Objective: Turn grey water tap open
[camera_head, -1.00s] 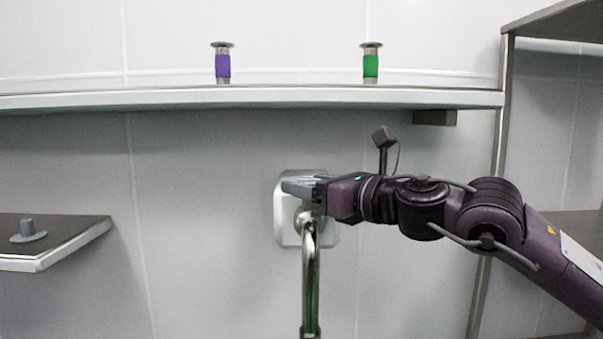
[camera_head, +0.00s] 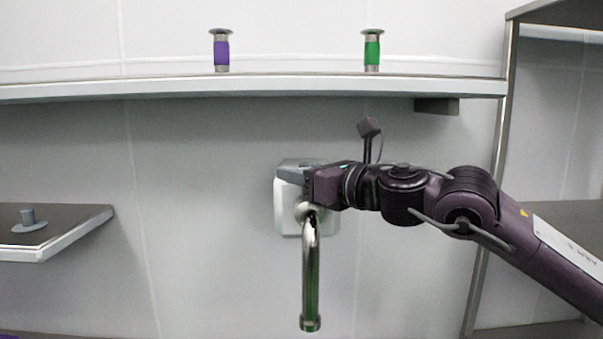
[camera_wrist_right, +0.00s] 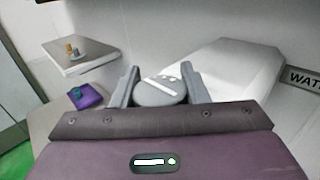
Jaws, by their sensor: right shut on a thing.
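The water tap has a white square wall plate (camera_head: 287,215) and a shiny metal spout (camera_head: 311,265) that bends straight down. My right gripper (camera_head: 296,168) reaches in from the right at the top of the tap, in front of the plate. In the right wrist view, a round grey tap knob (camera_wrist_right: 160,92) with white marks on top sits between the two fingers of my right gripper (camera_wrist_right: 160,86). The fingers are shut on the knob's sides. In the head view the knob is mostly hidden by the gripper. My left gripper is not in view.
A wall shelf (camera_head: 170,90) above holds a purple-banded container (camera_head: 221,52) and a green-banded one (camera_head: 372,52). A side shelf (camera_head: 75,233) at left carries a small grey piece (camera_head: 29,221). A rack post (camera_head: 490,200) stands at right.

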